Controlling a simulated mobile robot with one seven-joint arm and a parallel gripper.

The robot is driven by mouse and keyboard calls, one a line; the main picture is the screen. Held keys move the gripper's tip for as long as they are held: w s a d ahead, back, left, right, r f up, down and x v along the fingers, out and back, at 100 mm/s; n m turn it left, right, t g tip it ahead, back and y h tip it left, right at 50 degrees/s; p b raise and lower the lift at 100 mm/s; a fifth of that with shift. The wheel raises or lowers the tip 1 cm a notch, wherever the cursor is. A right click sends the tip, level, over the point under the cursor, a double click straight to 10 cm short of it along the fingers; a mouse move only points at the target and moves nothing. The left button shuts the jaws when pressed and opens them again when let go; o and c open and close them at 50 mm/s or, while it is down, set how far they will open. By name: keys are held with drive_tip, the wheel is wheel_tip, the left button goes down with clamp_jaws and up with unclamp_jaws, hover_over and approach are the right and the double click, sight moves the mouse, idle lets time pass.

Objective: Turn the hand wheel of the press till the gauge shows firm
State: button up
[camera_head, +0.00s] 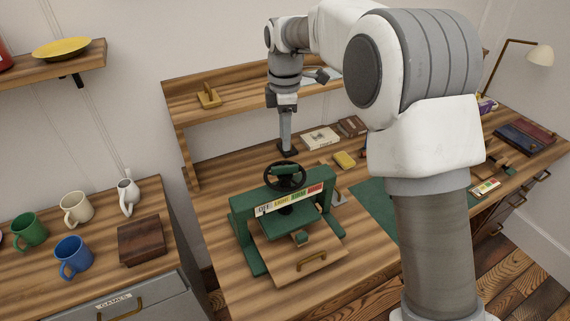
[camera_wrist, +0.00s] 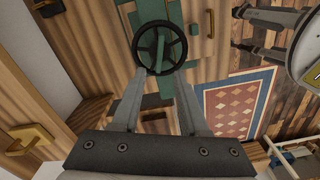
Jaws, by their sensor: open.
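The green press (camera_head: 243,218) stands on the wooden bench. Its black hand wheel (camera_head: 303,181) sits on top, with a green bar across its middle. The gauge strip (camera_head: 289,199) on the front beam has white, yellow, green and red sections; I cannot make out where its pointer stands. My gripper (camera_head: 287,150) points down just behind and above the wheel in the head view. In the wrist view my gripper (camera_wrist: 160,75) is open and empty, its two fingers apart, with the wheel (camera_wrist: 184,47) beyond the fingertips. I cannot tell whether they touch it.
A wooden board with a brass handle (camera_head: 312,261) lies in the press. A green mat (camera_head: 371,202) and a yellow block (camera_head: 344,160) lie to the right. Small boxes (camera_head: 320,138) stand behind. Mugs (camera_head: 74,257) and a brown box (camera_head: 141,240) are on the left cabinet. A shelf (camera_head: 228,98) runs behind.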

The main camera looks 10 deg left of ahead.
sight(285, 166)
wheel_tip(285, 166, down, 10)
drive_tip(key=shift+r, duration=0.25)
clamp_jaws()
idle(0.3)
